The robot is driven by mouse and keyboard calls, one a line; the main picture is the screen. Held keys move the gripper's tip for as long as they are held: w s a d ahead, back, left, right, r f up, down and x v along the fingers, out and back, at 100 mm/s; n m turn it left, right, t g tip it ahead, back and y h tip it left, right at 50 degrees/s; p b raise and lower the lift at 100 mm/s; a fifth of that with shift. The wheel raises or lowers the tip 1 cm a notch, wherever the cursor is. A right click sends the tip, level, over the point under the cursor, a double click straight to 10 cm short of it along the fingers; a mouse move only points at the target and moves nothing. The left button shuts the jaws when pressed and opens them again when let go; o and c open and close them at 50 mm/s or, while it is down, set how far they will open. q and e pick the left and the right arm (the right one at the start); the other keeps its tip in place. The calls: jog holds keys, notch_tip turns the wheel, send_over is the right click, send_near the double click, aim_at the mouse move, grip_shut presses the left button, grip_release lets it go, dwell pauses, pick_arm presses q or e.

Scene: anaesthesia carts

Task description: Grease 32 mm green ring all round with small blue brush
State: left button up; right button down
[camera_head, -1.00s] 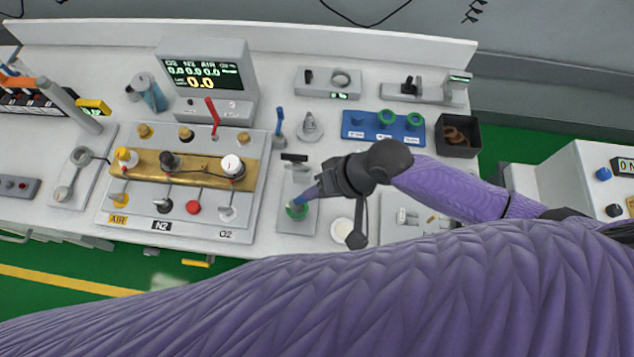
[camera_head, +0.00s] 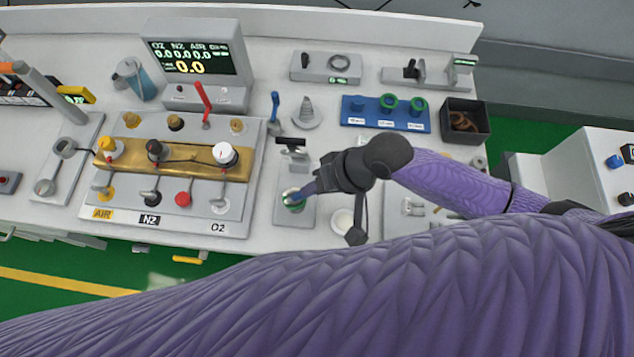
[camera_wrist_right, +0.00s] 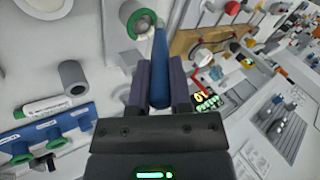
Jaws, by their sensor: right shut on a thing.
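A green ring (camera_head: 292,206) sits around a pale round post on a small grey plate (camera_head: 300,218) near the front of the bench. It also shows at the top of the right wrist view (camera_wrist_right: 131,12). My right gripper (camera_head: 325,182) is shut on the blue brush (camera_wrist_right: 160,70), just right of the ring. The brush (camera_head: 307,190) slants down leftward, its tip at the top of the ring; I cannot tell whether it touches. My left gripper is not in view.
A white round dish (camera_head: 342,221) stands right of the plate. A blue rack (camera_head: 372,118) with more green rings is behind, beside a black bin (camera_head: 466,128). The gas panel (camera_head: 190,222) is at left, with an upright blue-handled tool (camera_head: 275,104) near it.

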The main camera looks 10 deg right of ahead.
jog(key=shift+f, duration=0.4)
jog(key=shift+f+b, duration=0.2)
jog(key=shift+b, duration=0.15)
dwell(0.7)
jog(key=shift+r+p, duration=0.45)
jog(key=shift+p, duration=0.05)
notch_tip(320, 180, up, 6)
jog(key=p, duration=0.7)
jog(key=shift+r, duration=0.15)
jog(key=shift+f, duration=0.4)
jog(key=shift+s+d+f+b, duration=0.1)
jog(key=shift+d+f+b, duration=0.2)
jog(key=shift+f+b, duration=0.45)
jog(key=shift+s+d+f+b, duration=0.1)
jog(key=shift+d+f+b, duration=0.25)
jog(key=shift+f, duration=0.65)
jog(key=shift+s+d+f+b, duration=0.1)
jog(key=shift+d+f+b, duration=0.15)
jog(key=shift+f+b, duration=0.55)
